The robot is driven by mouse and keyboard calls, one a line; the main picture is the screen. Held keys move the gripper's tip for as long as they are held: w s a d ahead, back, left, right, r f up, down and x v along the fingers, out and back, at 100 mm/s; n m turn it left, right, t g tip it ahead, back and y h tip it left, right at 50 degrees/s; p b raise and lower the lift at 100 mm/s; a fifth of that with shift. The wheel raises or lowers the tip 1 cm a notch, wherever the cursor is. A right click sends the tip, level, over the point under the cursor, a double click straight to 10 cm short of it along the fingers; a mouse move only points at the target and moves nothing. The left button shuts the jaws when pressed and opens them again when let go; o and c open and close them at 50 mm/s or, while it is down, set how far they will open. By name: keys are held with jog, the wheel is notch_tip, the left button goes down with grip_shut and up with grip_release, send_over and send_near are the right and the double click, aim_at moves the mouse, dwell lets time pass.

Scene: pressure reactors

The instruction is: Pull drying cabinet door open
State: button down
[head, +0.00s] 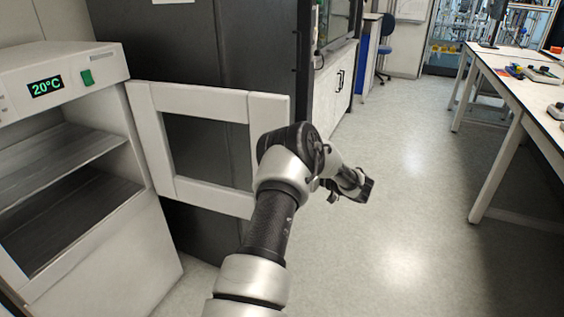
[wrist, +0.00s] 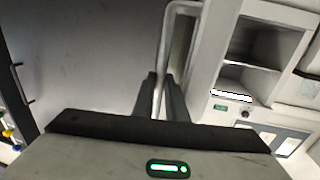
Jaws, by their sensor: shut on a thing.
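The drying cabinet (head: 110,250) stands at the left of the head view, with a green 20°C display and a green switch. Its white-framed door (head: 150,140) is swung wide open to the right, and the inner shelves are exposed. My arm covers part of the door's free side, and the handle is hidden there. In the wrist view, my gripper (wrist: 160,85) is shut on the door handle (wrist: 164,50), a pale metal bar between the two dark fingers. The open cabinet (wrist: 207,75) shows to the right in this view.
A tall dark cabinet (head: 243,45) stands right behind the open door. A long white table (head: 510,85) with equipment is at the right. The floor (head: 410,200) between them is clear. A blue chair (head: 386,45) stands far back.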

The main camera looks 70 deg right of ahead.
jog(key=shift+d+r, duration=0.15)
jog(key=shift+d, duration=0.1)
jog(key=c, duration=1.8)
grip_release()
jog(key=shift+o, duration=0.2)
jog(key=shift+w, duration=0.1)
jog(key=p+v, duration=0.2)
jog(key=v, duration=1.6)
jog(key=shift+p, duration=0.35)
jog(key=shift+a, duration=0.1)
